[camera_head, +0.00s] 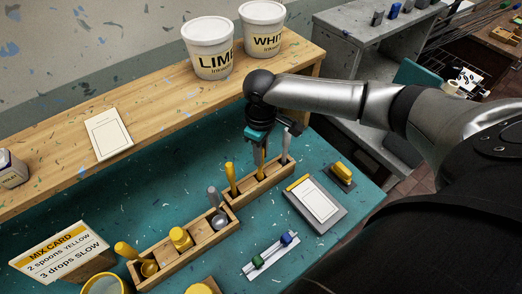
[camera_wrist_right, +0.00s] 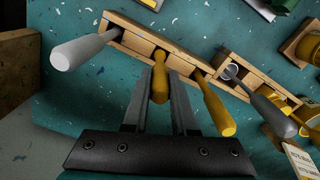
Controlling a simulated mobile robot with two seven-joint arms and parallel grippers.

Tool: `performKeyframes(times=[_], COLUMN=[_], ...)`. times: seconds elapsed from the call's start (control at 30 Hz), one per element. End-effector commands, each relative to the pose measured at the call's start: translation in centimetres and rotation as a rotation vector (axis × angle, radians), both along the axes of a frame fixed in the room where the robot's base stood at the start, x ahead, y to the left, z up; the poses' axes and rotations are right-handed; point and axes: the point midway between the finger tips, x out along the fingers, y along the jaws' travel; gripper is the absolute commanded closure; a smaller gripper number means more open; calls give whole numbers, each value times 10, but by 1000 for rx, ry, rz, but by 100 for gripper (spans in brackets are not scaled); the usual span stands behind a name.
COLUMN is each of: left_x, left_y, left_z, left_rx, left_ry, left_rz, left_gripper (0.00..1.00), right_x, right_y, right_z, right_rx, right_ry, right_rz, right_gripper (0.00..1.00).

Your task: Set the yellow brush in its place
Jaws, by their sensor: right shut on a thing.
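My right gripper (camera_head: 261,148) is shut on the yellow brush (camera_wrist_right: 160,82), holding it by its handle above the far part of the wooden rack. The brush's lower end is at the rack's middle slot; whether it touches the bottom is hidden. The wooden rack (camera_head: 262,190) has a second yellow-handled tool (camera_head: 232,178) to the left and a white-handled tool (camera_head: 286,146) to the right. Both also show in the right wrist view, the yellow one (camera_wrist_right: 214,106) on the right and the white one (camera_wrist_right: 84,49) on the left. My left gripper is not in view.
A nearer wooden rack (camera_head: 190,248) holds spoons and a yellow jar. A framed card (camera_head: 316,201), a yellow block (camera_head: 343,172) and a small rail (camera_head: 270,256) with blue and green pieces lie at right. Two white buckets (camera_head: 208,50) stand on the shelf behind.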

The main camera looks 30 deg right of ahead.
Motion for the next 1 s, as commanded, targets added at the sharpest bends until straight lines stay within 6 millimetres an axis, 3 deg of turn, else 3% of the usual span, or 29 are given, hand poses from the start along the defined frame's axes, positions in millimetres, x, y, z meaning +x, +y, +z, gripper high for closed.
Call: performKeyframes(times=[0.6, 1.0], left_x=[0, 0], left_y=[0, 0], left_z=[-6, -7], left_rx=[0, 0], left_ry=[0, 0], left_rz=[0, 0], left_gripper=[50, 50], right_x=[0, 0], right_y=[1, 0], right_z=[-19, -22], right_rx=[2, 1], right_ry=[1, 0], right_rz=[0, 0], right_gripper=[100, 100])
